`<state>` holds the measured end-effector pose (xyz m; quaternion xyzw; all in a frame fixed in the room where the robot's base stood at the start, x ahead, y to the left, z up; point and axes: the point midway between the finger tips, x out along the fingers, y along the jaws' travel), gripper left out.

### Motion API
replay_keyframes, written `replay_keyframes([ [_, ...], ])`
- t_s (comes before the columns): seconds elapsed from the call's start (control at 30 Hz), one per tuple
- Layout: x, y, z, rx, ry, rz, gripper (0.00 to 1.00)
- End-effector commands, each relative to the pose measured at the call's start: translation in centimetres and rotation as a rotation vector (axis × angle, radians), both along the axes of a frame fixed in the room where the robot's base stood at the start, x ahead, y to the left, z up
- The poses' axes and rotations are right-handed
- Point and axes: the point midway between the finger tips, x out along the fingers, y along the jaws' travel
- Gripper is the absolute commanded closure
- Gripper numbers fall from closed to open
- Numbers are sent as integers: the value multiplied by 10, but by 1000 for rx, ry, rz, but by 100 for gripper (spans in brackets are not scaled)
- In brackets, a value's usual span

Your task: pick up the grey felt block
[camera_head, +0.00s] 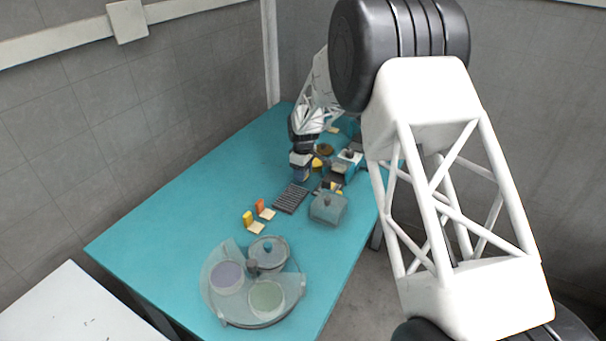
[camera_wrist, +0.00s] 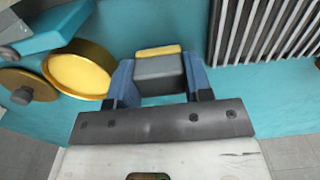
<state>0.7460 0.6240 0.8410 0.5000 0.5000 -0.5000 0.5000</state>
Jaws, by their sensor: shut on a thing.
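The grey felt block (camera_wrist: 160,72) shows in the wrist view between my fingers, with a yellow strip (camera_wrist: 158,50) along its far edge. My gripper (camera_wrist: 157,74) has blue fingers, one at each side of the block, and is shut on it. In the head view my gripper (camera_head: 301,172) is low over the far part of the teal table. The block cannot be made out clearly there. Whether it touches the table is unclear.
A dark slatted rack (camera_head: 290,198) lies close by; its slats (camera_wrist: 265,30) fill the upper right wrist view. A yellow round dish (camera_wrist: 82,76) is left of my gripper. A clear round tray (camera_head: 222,308) holds lidded dishes. The table's left side is clear.

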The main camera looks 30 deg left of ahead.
Motion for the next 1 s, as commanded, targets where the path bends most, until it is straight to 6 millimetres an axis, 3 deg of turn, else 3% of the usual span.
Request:
replay_keyframes([
  [0.6, 0, 0, 81, 1, -1, 0, 80],
  [1.0, 0, 0, 91, 0, 0, 0, 80],
])
